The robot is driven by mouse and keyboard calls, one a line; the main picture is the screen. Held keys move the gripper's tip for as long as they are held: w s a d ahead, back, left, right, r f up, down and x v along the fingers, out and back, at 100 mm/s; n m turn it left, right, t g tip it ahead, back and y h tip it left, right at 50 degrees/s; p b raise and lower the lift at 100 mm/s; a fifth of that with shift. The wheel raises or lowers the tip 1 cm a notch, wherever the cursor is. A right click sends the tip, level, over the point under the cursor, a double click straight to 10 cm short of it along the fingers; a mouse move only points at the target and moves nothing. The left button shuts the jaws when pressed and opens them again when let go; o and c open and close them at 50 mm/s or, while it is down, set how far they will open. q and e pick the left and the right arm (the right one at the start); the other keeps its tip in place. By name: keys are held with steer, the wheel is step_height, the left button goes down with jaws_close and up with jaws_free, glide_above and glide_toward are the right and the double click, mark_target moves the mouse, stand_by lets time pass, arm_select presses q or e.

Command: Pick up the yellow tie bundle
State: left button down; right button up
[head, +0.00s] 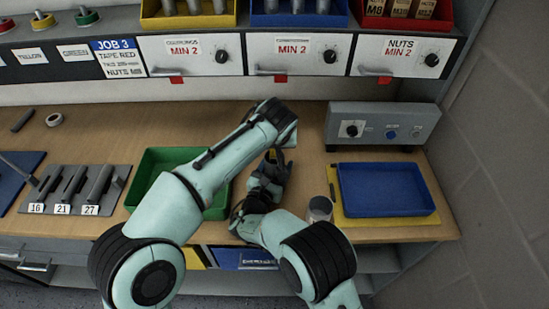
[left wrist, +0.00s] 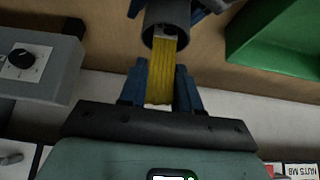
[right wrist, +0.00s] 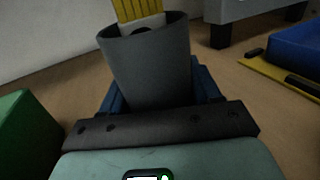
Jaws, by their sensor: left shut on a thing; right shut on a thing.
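The yellow tie bundle (left wrist: 162,75) is a flat bunch of yellow strips with a pale band at one end. My left gripper (left wrist: 158,92) is shut on it, with a blue finger on either side. Its banded end is at the mouth of a dark grey cup (left wrist: 166,18). In the right wrist view the bundle (right wrist: 138,9) rises from the same cup (right wrist: 152,68). My right gripper (right wrist: 160,95) is shut on that cup. In the head view the right gripper (head: 268,182) is over the bench, and my left arm largely hides the left gripper.
A green bin (head: 150,165) stands left of the grippers. A blue tray (head: 385,190) on a yellow mat and a metal cylinder (head: 320,209) are to the right. A grey control box (head: 380,124) stands behind. Drawers (head: 287,54) line the back.

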arm_select(q)
step_height(320, 180, up, 10)
steer(key=shift+r, duration=0.1)
stand_by(0.5)
arm_select(e)
steer(key=o, duration=1.1)
